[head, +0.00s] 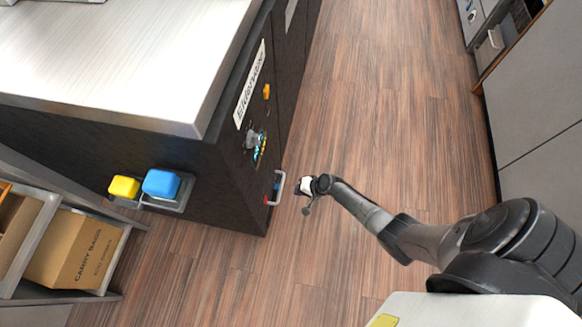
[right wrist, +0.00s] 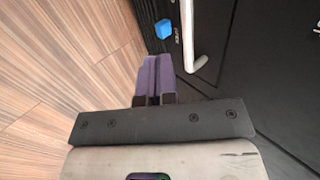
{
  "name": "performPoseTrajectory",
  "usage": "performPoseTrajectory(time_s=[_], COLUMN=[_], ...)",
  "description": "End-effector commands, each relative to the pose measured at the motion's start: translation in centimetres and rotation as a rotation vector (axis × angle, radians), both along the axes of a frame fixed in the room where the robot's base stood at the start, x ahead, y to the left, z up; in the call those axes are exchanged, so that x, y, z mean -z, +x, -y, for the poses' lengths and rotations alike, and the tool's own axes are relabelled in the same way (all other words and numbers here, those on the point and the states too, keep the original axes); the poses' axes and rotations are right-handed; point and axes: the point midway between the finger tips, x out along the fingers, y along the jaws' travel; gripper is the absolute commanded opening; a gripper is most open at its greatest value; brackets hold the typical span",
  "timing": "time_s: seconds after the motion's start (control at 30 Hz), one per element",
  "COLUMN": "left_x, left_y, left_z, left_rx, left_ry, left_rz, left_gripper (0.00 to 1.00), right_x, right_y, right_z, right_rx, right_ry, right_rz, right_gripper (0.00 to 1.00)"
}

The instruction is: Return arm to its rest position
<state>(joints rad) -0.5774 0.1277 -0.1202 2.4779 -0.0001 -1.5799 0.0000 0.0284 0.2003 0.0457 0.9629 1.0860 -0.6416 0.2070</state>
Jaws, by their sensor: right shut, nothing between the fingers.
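My right arm reaches in from the right in the head view and ends in my right gripper (head: 304,198), a little right of the dark cabinet (head: 190,165). The gripper is out over the floor, apart from the curved white handle (head: 280,187) on the cabinet's side. In the right wrist view the purple-grey fingers (right wrist: 153,75) are together with nothing between them. The white handle (right wrist: 188,38) and a small blue block (right wrist: 164,29) on the dark panel are just beyond the fingertips. My left gripper is in neither view.
A cardboard box (head: 72,252) stands on a shelf at lower left. Grey cabinets (head: 540,110) line the right. The wooden floor (head: 390,110) between is clear.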

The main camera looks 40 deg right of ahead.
Motion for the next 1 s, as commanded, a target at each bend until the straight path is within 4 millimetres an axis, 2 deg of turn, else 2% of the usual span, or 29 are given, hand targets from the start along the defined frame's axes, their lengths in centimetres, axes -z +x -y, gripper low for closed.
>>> performPoseTrajectory(time_s=[0.03, 0.1, 0.4, 0.63, 1.0], left_x=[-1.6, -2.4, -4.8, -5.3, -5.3], left_y=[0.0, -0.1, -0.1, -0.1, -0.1], left_z=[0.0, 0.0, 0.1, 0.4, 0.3], left_rx=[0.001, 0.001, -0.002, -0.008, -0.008], left_ry=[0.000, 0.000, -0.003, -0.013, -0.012], left_rz=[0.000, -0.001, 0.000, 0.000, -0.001], left_gripper=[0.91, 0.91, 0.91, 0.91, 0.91], right_x=[-1.7, -2.7, -5.7, -6.4, -6.4], right_y=[-0.6, -1.3, -3.7, -4.4, -4.7], right_z=[0.4, 1.0, 2.5, 3.0, 2.6], right_rx=[0.000, 0.001, 0.001, 0.001, -0.039], right_ry=[-0.001, -0.002, 0.000, 0.000, -0.001], right_rz=[0.001, 0.001, 0.001, 0.001, -0.005], right_gripper=[0.00, 0.00, 0.00, 0.00, 0.00])
